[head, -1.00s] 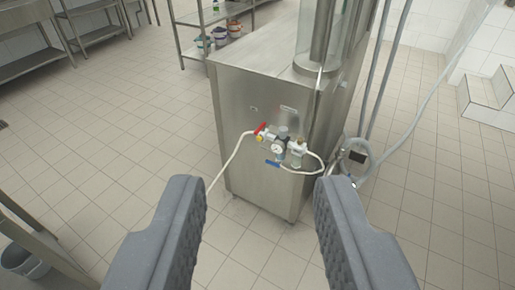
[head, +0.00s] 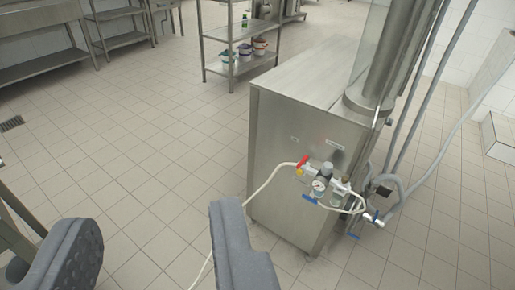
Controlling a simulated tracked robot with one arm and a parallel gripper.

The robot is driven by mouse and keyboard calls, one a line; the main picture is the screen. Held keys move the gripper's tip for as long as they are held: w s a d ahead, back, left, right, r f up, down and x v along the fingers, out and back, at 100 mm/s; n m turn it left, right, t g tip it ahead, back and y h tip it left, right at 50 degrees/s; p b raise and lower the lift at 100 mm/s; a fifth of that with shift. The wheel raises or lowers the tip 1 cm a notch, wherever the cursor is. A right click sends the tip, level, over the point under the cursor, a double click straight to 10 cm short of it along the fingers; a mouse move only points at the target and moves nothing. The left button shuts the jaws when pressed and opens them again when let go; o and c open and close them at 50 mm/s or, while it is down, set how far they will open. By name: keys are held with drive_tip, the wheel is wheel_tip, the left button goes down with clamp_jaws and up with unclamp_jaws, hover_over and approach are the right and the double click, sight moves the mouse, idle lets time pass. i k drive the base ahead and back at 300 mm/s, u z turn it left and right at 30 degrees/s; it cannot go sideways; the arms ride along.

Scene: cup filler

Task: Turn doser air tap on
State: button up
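The steel doser cabinet (head: 305,180) stands right of centre. On its front panel is an air unit with a round gauge (head: 319,185). A tap with a red handle (head: 303,161) sits at the unit's left, where a white hose joins. A blue handle (head: 309,198) is just below it. More blue handles (head: 376,218) show at the cabinet's right edge. I cannot tell from the labels which tap is the doser air tap. My gripper (head: 155,228) is open and empty, in front and to the left of the cabinet, apart from every tap.
A white hose (head: 262,185) hangs from the air unit toward the floor, passing behind the right finger. Grey hoses (head: 425,90) run at the cabinet's right. Steel shelving (head: 238,45) with small tubs stands behind. The tiled floor (head: 150,140) at left is clear.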

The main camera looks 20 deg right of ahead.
sight(304, 162)
drive_tip(key=u, duration=0.2)
drive_tip(key=i, duration=1.25)
drive_tip(key=z, duration=0.7)
